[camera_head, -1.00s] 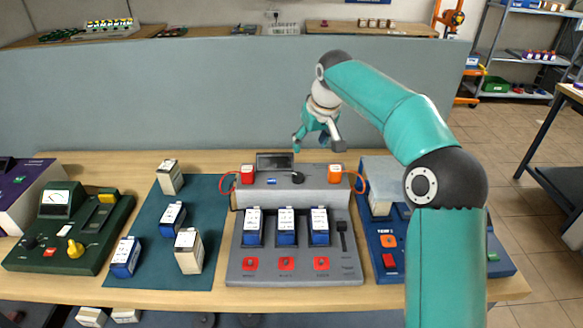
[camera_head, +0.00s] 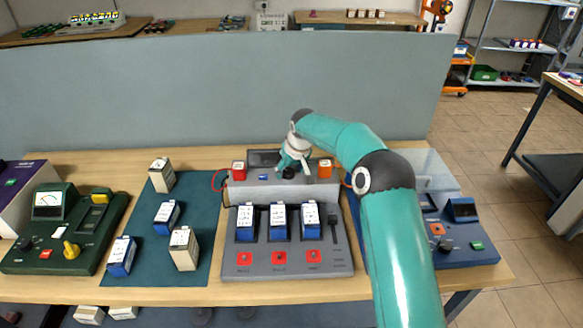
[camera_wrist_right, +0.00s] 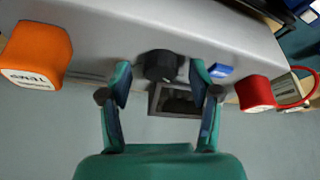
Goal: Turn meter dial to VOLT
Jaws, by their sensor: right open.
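The meter dial is a black round knob (camera_wrist_right: 160,65) on the sloped grey top of the meter unit (camera_head: 310,190). In the right wrist view it sits between the fingertips of my right gripper (camera_wrist_right: 165,72), which is open with a finger on either side. I cannot tell whether the fingers touch it. In the head view my right gripper (camera_head: 290,167) is over the dial (camera_head: 288,173) and partly hides it. The dial's pointer and the VOLT mark are not readable. A dark display (camera_wrist_right: 178,100) lies beside the dial. My left gripper is not in view.
A red block (camera_head: 238,170) and an orange block (camera_head: 325,168) flank the dial; a small blue part (camera_wrist_right: 220,70) is close to one finger. A grey partition (camera_head: 220,100) rises behind the bench.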

